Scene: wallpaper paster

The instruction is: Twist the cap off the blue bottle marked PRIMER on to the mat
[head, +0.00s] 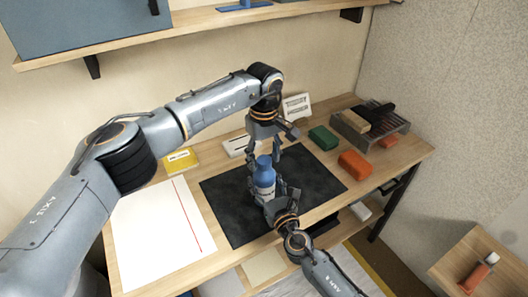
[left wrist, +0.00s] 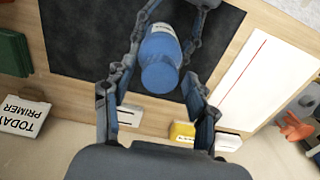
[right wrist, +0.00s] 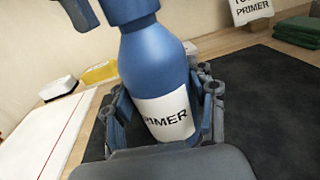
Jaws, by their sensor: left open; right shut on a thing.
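The blue bottle (head: 263,180) marked PRIMER stands upright on the dark mat (head: 225,205). Its white label (right wrist: 166,117) faces my right wrist camera. The blue cap (left wrist: 161,77) is on top of the bottle; its upper part is cut off in the right wrist view. My right gripper (head: 268,192) is shut on the bottle's body from the front, a finger on either side. My left gripper (head: 264,152) points down from above, open, with its fingers on either side of the cap. I cannot tell whether they touch it.
A white sheet with a red line (head: 160,230) lies left of the mat. A yellow box (head: 180,161) and a card reading TODAY PRIMER (left wrist: 28,115) stand behind. A shelf (head: 200,22) hangs above.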

